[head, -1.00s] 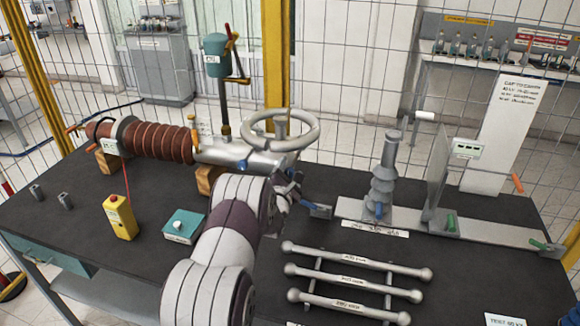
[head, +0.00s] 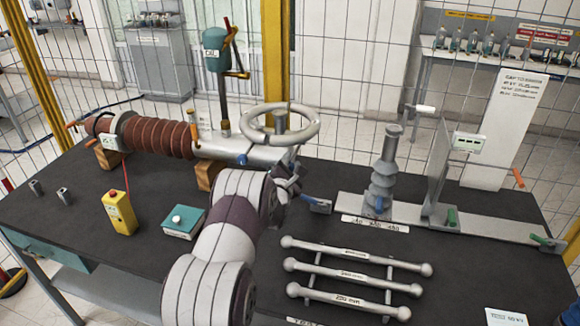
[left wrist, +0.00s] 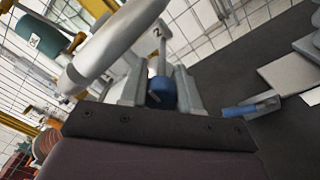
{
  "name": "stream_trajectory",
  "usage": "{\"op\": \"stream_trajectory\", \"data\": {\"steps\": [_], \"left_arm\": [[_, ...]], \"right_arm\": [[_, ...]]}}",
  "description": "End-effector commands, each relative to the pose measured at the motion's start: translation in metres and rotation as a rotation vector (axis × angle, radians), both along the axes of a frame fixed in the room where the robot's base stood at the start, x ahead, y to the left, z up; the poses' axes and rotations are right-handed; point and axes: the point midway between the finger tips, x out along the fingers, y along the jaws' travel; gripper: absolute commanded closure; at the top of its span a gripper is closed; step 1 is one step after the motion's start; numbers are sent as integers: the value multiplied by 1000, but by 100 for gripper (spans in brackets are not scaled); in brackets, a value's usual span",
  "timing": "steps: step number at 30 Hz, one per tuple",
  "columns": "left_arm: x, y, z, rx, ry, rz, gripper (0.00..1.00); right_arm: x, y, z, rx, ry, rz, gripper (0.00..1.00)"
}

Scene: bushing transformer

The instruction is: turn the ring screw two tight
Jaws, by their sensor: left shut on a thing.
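My left gripper (head: 289,181) is at the right end of the silver metal body (head: 250,150), below the handwheel (head: 279,123). In the left wrist view, its fingers (left wrist: 160,92) are shut on a blue-ended piece with a grey shaft, which I take as ring screw two (left wrist: 159,92). A "2" mark shows just above it. My wrist and forearm hide most of this spot in the head view. Another blue knob (head: 242,160) sits on the body further left. Whether the screw is tight cannot be told. My right gripper is not in view.
A brown ribbed bushing (head: 160,138) extends left from the body. A yellow box (head: 120,212) and a teal box (head: 184,222) stand left of my arm. Several labelled rods (head: 356,254) lie to the right. A grey insulator (head: 384,180) stands behind them.

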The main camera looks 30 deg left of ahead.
Motion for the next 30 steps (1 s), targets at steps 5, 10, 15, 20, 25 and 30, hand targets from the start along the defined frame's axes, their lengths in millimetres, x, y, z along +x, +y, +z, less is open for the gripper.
{"op": "stream_trajectory", "data": {"steps": [5,10,15,20,25,30], "left_arm": [[0,0,-4,116,23,0,99],[0,0,-6,267,60,1,99],[0,0,-5,426,98,0,99],[0,0,-4,575,133,0,99],[0,0,-4,730,172,1,99],[0,0,-3,889,210,1,99]], "right_arm": [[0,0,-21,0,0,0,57],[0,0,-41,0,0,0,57],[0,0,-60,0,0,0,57],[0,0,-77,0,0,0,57],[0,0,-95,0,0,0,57],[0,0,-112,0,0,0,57]]}}
